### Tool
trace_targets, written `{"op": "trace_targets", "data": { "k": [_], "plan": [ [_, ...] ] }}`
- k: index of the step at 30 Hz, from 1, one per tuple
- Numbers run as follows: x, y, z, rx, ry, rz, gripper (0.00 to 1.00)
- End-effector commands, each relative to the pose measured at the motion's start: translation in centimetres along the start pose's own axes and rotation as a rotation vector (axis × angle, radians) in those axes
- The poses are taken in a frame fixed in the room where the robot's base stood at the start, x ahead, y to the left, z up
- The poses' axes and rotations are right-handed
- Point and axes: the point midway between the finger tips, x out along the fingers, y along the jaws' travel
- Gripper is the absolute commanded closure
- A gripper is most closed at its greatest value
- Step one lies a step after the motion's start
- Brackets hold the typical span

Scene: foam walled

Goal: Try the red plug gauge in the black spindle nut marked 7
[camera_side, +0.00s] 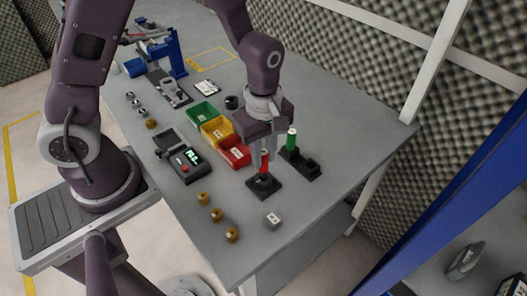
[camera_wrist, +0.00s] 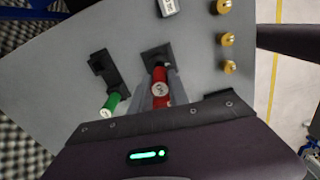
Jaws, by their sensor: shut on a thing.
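My gripper (camera_side: 263,153) is shut on the red plug gauge (camera_side: 264,163), which is upright between the fingers. In the wrist view the red gauge (camera_wrist: 160,84) shows a pale mark on its body. Its lower end is over or at a black square block (camera_side: 264,186), also seen in the wrist view (camera_wrist: 153,53). I cannot tell whether the tip is inside anything there. No number 7 is readable on any black part. A small black ring-like part (camera_side: 231,102) stands beside the bins; I cannot tell if it is a nut.
A green gauge (camera_side: 291,140) stands in a black rack (camera_side: 306,167) right of my gripper. Red (camera_side: 236,155), yellow and green bins are behind left. Several brass parts (camera_side: 217,215) and a grey marked block (camera_side: 273,220) lie in front.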

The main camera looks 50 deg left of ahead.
Motion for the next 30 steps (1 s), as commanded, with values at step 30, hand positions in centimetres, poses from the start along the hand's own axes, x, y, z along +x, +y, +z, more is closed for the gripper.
{"op": "trace_targets", "data": {
  "k": [30],
  "plan": [
    [0.94,0.0,0.01,0.001,0.0,0.0,1.0]
  ]
}}
